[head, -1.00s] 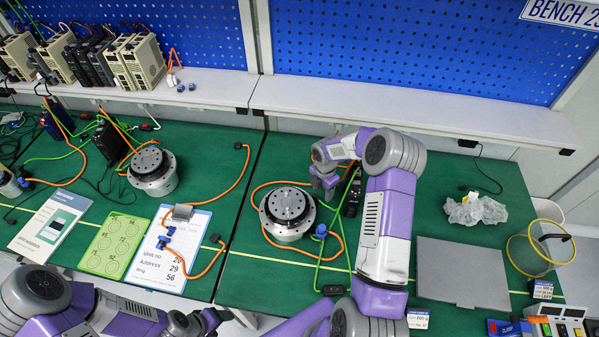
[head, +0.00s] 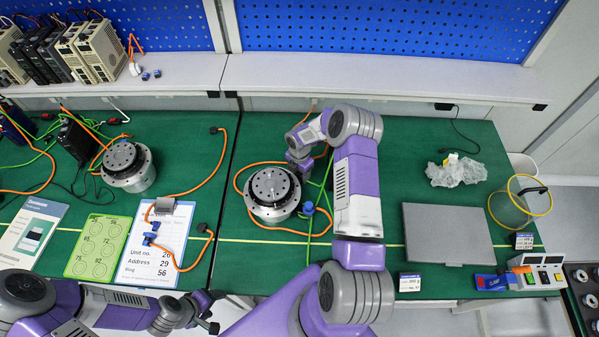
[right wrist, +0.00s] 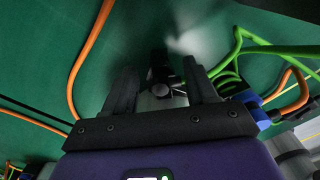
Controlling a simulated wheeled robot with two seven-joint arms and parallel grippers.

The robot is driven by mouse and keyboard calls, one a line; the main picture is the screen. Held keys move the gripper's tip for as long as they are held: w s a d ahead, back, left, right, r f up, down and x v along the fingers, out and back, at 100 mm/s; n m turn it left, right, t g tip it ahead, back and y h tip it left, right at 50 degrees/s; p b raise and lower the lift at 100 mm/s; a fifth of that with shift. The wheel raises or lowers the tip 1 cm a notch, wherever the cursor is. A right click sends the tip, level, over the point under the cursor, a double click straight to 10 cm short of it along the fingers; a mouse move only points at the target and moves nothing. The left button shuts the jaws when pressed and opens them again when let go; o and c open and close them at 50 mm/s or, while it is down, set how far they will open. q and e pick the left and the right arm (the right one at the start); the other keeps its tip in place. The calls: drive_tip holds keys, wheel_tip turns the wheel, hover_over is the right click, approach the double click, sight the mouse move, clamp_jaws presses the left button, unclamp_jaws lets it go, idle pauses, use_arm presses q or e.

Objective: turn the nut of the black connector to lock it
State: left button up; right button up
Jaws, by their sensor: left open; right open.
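My right gripper (head: 299,163) is above the back right edge of a round silver-and-black actuator (head: 273,194). In the right wrist view the gripper (right wrist: 160,84) has its two dark fingers apart. A dark round part with a grey piece (right wrist: 161,92) shows between and beyond the fingers. It may be the black connector, but its nut and any contact cannot be made out. A blue connector (head: 308,208) with a green cable is at the actuator's right side; a blue connector (right wrist: 262,117) shows right of the fingers. My left gripper (head: 210,312) is open and empty near the bench's front edge.
Orange and green cables loop around the actuator. A second actuator (head: 128,166) stands left. A grey closed case (head: 447,235) and plastic wrap (head: 456,171) are right of my right arm.

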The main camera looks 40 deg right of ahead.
clamp_jaws()
drive_tip(key=m+b, duration=0.3)
drive_tip(key=m, duration=0.1)
drive_tip(key=m+b, duration=0.2)
drive_tip(key=m, duration=0.2)
drive_tip(key=shift+s+m, duration=0.15)
drive_tip(key=shift+m, duration=0.25)
drive_tip(key=shift+b, duration=0.3)
idle(0.5)
unclamp_jaws()
